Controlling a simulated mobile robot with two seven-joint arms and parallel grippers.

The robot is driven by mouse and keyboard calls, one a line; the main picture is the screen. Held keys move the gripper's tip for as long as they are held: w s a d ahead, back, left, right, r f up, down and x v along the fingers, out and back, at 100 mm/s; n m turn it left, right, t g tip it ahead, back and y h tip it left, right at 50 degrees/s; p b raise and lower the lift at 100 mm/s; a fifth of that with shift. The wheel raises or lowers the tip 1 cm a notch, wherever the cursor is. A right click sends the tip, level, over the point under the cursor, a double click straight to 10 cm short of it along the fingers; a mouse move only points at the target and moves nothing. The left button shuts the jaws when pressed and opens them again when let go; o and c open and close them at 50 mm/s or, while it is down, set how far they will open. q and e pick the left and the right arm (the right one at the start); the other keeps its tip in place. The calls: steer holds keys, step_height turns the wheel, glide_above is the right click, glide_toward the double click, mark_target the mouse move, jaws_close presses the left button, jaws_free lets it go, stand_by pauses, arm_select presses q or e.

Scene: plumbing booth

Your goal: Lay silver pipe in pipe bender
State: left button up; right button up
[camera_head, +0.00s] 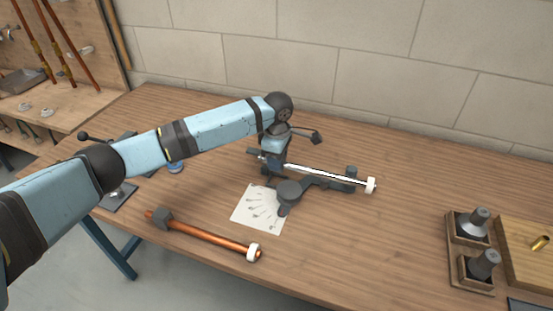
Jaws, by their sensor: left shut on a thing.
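The silver pipe (325,175) is a thin bright tube with a white collar at its right end. It runs rightward and slightly toward the front, over or along the dark pipe bender (289,191). I cannot tell whether the pipe rests in the bender or is just above it. My left gripper (271,163) is shut on the pipe near its left end, and the wrist partly hides the grip. The bender has a round dark head and an arm reaching right to a small block. My right gripper is out of view.
A copper pipe (215,236) with a grey block and a white collar lies in front. A paper sheet (258,208) lies partly under the bender. Wooden holders with grey cones (482,264) and a wooden board (527,257) stand at right. The back right tabletop is clear.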

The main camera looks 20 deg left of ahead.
arm_select(q)
steer(key=shift+f+b, duration=0.55)
steer(key=shift+f, duration=0.05)
steer(key=f+b, duration=0.1)
steer(key=b, duration=0.2)
steer(key=shift+f, duration=1.75)
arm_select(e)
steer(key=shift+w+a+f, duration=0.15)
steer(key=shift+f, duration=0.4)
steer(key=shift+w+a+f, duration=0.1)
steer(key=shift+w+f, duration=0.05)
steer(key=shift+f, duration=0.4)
arm_select(q)
steer(key=o, duration=1.8)
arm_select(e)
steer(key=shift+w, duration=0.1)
